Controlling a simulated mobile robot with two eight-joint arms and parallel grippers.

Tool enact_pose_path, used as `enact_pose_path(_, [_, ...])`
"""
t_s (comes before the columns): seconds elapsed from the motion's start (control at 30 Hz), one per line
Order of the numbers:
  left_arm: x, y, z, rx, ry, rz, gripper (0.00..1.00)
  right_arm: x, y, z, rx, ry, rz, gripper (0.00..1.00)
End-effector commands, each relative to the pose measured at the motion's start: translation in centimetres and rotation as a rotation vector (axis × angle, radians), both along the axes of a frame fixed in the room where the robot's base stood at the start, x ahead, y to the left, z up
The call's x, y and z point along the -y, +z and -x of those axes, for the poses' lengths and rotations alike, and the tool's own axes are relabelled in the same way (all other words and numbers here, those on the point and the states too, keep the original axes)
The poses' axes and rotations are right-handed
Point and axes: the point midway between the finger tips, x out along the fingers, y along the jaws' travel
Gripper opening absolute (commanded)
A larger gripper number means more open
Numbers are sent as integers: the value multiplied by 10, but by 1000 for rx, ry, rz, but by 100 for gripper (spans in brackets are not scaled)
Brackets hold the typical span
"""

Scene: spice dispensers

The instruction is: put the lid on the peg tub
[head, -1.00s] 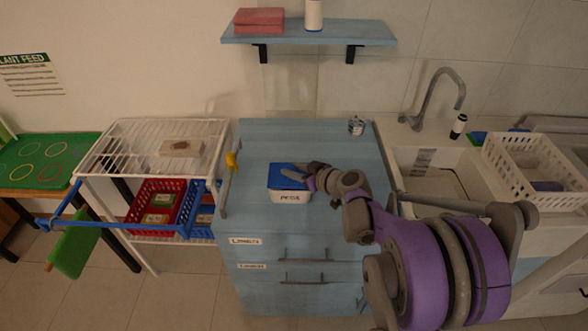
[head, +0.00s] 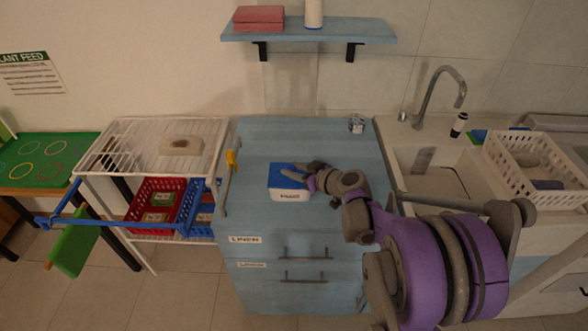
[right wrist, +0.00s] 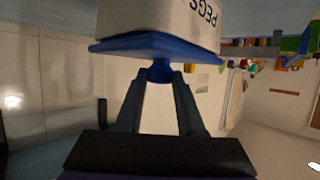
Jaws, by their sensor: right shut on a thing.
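The white peg tub (head: 290,195) stands on the blue cabinet top, its label facing front. In the right wrist view, which is upside down, the tub (right wrist: 165,15) reads PEGS. The blue lid (head: 284,178) lies over the tub's mouth in the head view. In the right wrist view the lid (right wrist: 120,44) is against the tub's rim; I cannot tell whether it is fully seated. My right gripper (head: 298,172) is shut on the lid's round blue knob (right wrist: 160,70). My left gripper is not in view.
A small metallic can (head: 356,125) stands at the cabinet's back right. A white wire rack (head: 115,150) is to the left, with a red basket (head: 150,190) below. A sink and a white basket (head: 530,170) are to the right. A shelf (head: 300,32) hangs above.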

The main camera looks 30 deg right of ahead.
Motion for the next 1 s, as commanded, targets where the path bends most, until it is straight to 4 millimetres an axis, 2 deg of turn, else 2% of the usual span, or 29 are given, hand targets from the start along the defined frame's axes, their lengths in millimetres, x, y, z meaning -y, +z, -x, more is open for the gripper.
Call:
enact_pose_path(0.23, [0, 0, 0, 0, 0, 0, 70, 0, 0, 0, 0, 0, 0, 0])
enact_pose_path(0.27, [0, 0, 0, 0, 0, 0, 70, 0, 0, 0, 0, 0, 0, 39])
enact_pose_path(0.4, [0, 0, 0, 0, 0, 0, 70, 0, 0, 0, 0, 0, 0, 64])
enact_pose_path(0.47, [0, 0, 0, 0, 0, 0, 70, 0, 0, 0, 0, 0, 0, 72])
enact_pose_path(0.77, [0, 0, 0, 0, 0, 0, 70, 0, 1, 1, 0, -1, 0, 72])
enact_pose_path(0.87, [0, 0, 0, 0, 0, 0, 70, 3, 4, 9, 0, -2, 0, 72])
enact_pose_path(1.0, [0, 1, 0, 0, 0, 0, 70, 8, 14, 31, 0, -4, 0, 72])
